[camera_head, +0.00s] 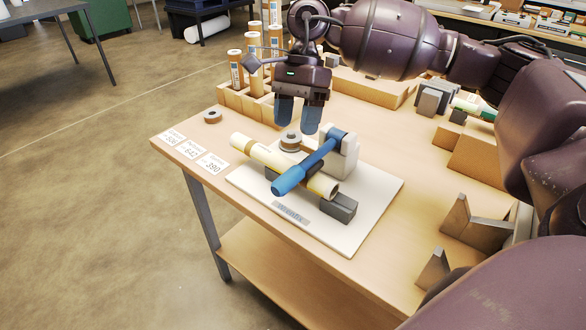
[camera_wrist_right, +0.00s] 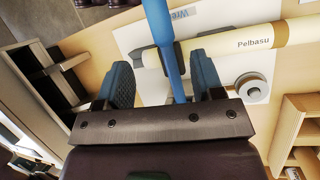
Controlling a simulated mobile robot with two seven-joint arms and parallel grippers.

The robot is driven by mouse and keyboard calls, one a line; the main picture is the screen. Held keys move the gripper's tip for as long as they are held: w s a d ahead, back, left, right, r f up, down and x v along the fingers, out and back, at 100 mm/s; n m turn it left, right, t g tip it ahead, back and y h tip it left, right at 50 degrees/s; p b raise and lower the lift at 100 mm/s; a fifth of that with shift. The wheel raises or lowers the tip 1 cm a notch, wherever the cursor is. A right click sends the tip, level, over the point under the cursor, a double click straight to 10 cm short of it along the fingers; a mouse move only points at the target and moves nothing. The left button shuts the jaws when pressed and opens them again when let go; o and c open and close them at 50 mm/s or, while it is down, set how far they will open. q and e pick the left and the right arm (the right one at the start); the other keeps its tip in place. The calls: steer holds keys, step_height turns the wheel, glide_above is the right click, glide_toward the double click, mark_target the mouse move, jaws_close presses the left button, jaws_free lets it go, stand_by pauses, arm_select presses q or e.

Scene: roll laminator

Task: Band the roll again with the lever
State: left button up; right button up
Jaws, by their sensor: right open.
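The cream roll (camera_head: 262,156) lies across dark rests on a white base plate (camera_head: 370,199). A darker band (camera_head: 248,147) circles it near its left end. In the right wrist view the roll (camera_wrist_right: 225,43) reads "Pelbasu". The blue lever (camera_head: 305,168) slants down from its grey pivot block (camera_head: 346,160), its handle end over the roll. My right gripper (camera_head: 298,116) is open and empty, above the plate near the pivot. In the wrist view the lever (camera_wrist_right: 166,45) shows between the open fingers (camera_wrist_right: 164,78); contact cannot be told. My left gripper is out of view.
A small tape reel (camera_head: 290,141) sits on the plate behind the roll, and another ring (camera_head: 212,117) lies at the table's left edge. Paper labels (camera_head: 188,150) lie near that edge. A wooden rack (camera_head: 250,100) holds several upright rolls. Grey angled brackets (camera_head: 470,222) stand at right.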

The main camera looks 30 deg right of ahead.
mark_target(290, 172)
steer(key=shift+n, duration=0.8)
steer(key=x, duration=1.1)
steer(key=shift+s, duration=0.1)
steer(key=shift+r, duration=0.15)
jaws_close()
